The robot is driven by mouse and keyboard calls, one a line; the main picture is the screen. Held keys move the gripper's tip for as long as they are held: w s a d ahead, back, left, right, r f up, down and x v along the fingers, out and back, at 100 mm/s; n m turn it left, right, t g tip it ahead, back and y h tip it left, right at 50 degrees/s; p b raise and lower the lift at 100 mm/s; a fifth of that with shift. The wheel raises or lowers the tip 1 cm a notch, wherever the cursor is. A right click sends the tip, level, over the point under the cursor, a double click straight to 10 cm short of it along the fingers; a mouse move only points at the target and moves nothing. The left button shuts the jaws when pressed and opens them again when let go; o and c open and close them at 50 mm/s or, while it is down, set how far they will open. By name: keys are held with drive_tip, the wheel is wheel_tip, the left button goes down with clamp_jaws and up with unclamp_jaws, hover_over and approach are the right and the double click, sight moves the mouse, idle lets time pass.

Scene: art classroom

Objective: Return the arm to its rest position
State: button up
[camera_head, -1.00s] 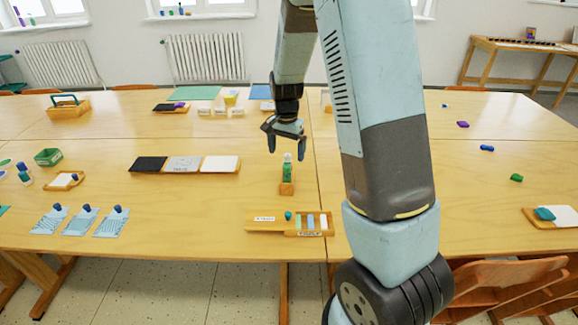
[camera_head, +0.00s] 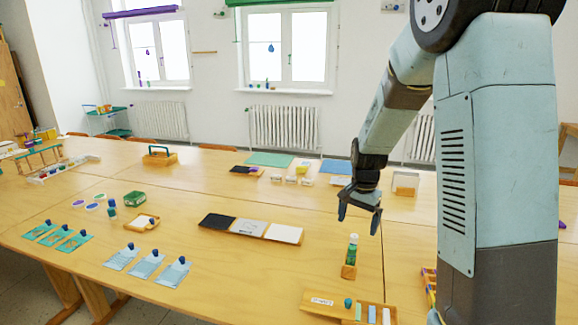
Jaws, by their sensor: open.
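My gripper (camera_head: 359,220) hangs from my arm on the right of the head view, fingers pointing down. It is open, with nothing between its fingers. A small green bottle (camera_head: 352,248) with a pale cap stands upright in a wooden holder (camera_head: 349,271) below the gripper. The fingertips look clear of the bottle. My arm's upper links cover much of the right side and hide part of the table there.
A handled basket (camera_head: 160,157) stands farther back. Radiators and windows line the wall.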

drive_tip(key=s+r+n+t, duration=0.2)
drive_tip(key=s+r+n, duration=0.2)
drive_tip(key=s+r, duration=0.95)
drive_tip(key=s+r+n+t, duration=0.3)
drive_tip(key=s+r, duration=0.4)
drive_tip(key=s, duration=0.6)
drive_tip(key=shift+d+n, duration=0.3)
drive_tip(key=shift+n, duration=0.2)
drive_tip(key=shift+d, duration=0.25)
drive_tip(key=shift+c, duration=0.4)
